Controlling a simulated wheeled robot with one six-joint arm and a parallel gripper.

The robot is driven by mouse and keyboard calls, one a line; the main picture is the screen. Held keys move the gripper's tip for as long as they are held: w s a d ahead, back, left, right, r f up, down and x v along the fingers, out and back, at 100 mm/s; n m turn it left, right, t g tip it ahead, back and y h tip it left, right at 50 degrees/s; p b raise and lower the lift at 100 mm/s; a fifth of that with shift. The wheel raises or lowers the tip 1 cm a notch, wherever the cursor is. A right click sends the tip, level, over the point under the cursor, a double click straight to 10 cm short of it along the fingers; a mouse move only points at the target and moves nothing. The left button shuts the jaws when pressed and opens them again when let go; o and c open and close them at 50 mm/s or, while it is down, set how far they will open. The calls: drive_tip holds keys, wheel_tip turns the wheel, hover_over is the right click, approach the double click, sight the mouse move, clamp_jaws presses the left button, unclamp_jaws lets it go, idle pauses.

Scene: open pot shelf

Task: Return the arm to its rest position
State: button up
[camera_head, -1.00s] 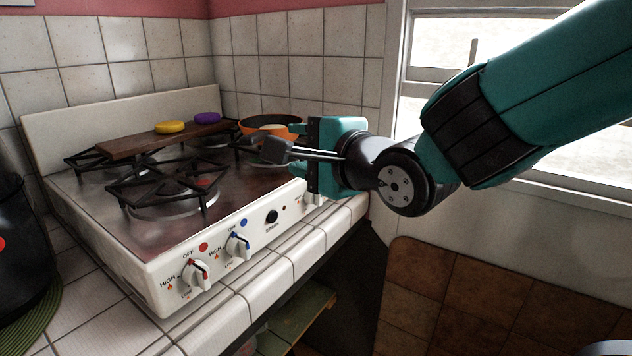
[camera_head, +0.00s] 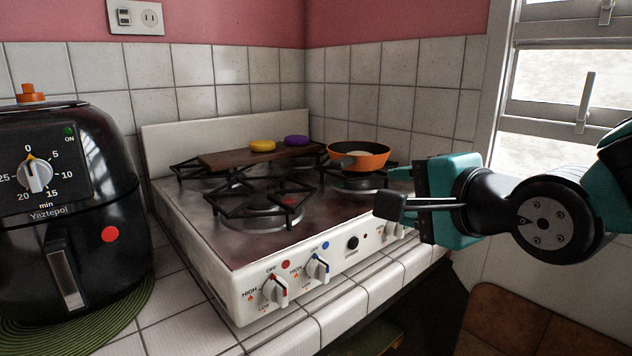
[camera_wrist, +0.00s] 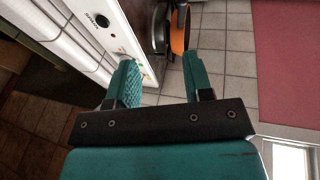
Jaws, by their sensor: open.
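My gripper (camera_head: 394,190) is open and empty, at the right of the head view, in front of the stove's right end. It points left in the picture and hides part of the stove's right front panel. In the wrist view my gripper (camera_wrist: 162,78) shows two teal fingers spread apart with nothing between them. My arm comes in from the right edge, by the window.
An orange pan (camera_head: 372,161) sits on the back right burner of the stove (camera_head: 215,237). A brown board (camera_head: 225,160) carries a yellow disc (camera_head: 262,146) and a purple disc (camera_head: 297,140). A black air fryer (camera_head: 105,190) stands left on a green mat (camera_head: 128,310).

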drive_tip(key=s+n+g+h+p, duration=0.1)
drive_tip(key=s+n+g+p, duration=0.7)
drive_tip(key=s+n+g, duration=0.5)
drive_tip(key=s+n, duration=0.4)
drive_tip(key=n, duration=0.3)
drive_tip(key=shift+s+f+g+h+p, duration=0.25)
drive_tip(key=shift+f+g+h+p, duration=0.05)
